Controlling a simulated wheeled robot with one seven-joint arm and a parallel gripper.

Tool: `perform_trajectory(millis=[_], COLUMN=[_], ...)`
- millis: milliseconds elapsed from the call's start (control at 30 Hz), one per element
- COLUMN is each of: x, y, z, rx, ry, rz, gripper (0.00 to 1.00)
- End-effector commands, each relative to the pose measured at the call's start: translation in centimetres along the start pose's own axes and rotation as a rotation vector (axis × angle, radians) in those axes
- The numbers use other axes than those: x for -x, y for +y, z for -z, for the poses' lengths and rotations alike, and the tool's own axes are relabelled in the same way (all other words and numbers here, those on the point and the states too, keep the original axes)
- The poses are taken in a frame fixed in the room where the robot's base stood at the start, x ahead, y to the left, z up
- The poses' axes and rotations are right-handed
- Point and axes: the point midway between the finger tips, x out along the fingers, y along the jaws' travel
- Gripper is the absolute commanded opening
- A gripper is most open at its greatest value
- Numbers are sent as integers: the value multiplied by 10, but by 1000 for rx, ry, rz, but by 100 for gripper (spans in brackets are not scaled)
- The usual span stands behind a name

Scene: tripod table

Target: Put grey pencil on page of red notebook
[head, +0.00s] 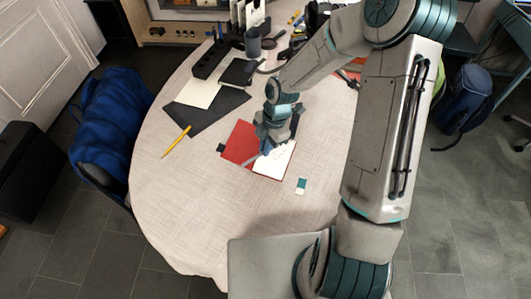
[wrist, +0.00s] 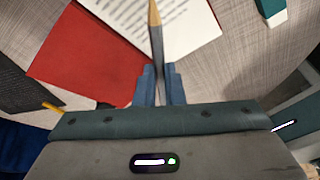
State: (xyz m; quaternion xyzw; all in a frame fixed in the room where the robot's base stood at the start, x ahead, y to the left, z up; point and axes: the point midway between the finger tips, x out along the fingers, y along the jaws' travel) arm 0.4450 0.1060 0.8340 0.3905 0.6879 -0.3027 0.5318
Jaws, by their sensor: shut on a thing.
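The red notebook lies on the table; its red cover (head: 240,144) and white page (head: 275,160) both show. In the wrist view the red cover (wrist: 85,62) is at left and the printed page (wrist: 190,22) at top centre. My gripper (head: 266,150) is over the notebook, near where cover and page meet. In the wrist view my gripper (wrist: 159,88) is shut on the grey pencil (wrist: 156,42). The pencil's bare wood tip points away from the gripper, and its shaft overlaps the page in view. I cannot tell whether it touches the page.
A yellow pencil (head: 177,140) lies left on the table (head: 185,200). A dark folder (head: 215,112) lies behind it. A green and white eraser (head: 301,186) lies right of the notebook. The table's front left is clear. A pencil cup (head: 253,43) stands at the back.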

Motion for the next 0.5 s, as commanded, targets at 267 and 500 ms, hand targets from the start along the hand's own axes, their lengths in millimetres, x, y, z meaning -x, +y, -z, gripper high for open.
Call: perform_trajectory(millis=[267, 500], x=[-33, -38], y=[0, -1], z=[-8, -10], rx=[0, -2], ry=[3, 1], rz=[3, 0], gripper=[0, 0])
